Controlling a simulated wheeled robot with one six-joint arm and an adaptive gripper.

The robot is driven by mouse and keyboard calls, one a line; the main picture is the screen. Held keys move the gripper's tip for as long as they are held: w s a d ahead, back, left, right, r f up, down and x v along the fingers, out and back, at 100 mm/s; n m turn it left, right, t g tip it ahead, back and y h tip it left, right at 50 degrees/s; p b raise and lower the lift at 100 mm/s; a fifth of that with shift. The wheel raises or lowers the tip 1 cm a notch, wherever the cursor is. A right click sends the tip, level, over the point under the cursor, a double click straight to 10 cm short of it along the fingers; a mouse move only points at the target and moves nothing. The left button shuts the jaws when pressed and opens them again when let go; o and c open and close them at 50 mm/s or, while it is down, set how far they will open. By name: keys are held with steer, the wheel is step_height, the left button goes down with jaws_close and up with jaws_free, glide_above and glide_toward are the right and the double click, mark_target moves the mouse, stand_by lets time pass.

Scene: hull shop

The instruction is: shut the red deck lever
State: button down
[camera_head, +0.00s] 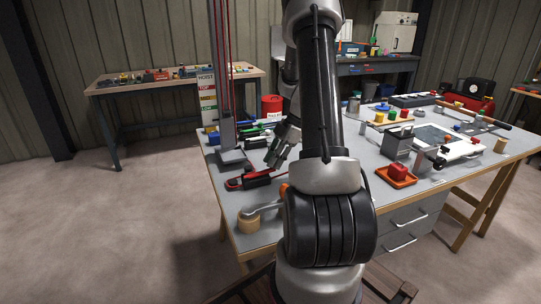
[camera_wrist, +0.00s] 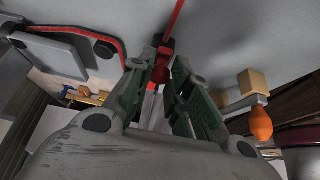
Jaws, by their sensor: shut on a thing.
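The red deck lever (camera_head: 242,183) lies low on the grey workbench top, near its left edge, with dark parts beside it. In the head view my gripper (camera_head: 277,161) reaches down just above and to the right of it. In the wrist view the green-padded fingers of my gripper (camera_wrist: 168,80) are shut around a red part of the lever (camera_wrist: 161,72), and a thin red bar runs from there to the top edge. The fingers hide part of the grip, and I cannot tell the lever's exact angle.
The grey hoist foot (camera_head: 231,156) stands close behind the lever. In front is a wooden block (camera_head: 249,222) with a grey arm and an orange handle (camera_wrist: 261,124).

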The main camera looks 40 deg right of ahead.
steer(key=shift+s+d+f, duration=0.2)
steer(key=shift+d+f, duration=0.25)
steer(key=shift+f, duration=0.5)
steer(key=c, duration=1.3)
jaws_free()
steer(key=shift+d, duration=0.1)
steer(key=shift+r, duration=0.25)
steer(key=v, duration=1.1)
steer(key=shift+d+r, duration=0.2)
steer(key=shift+r, duration=0.05)
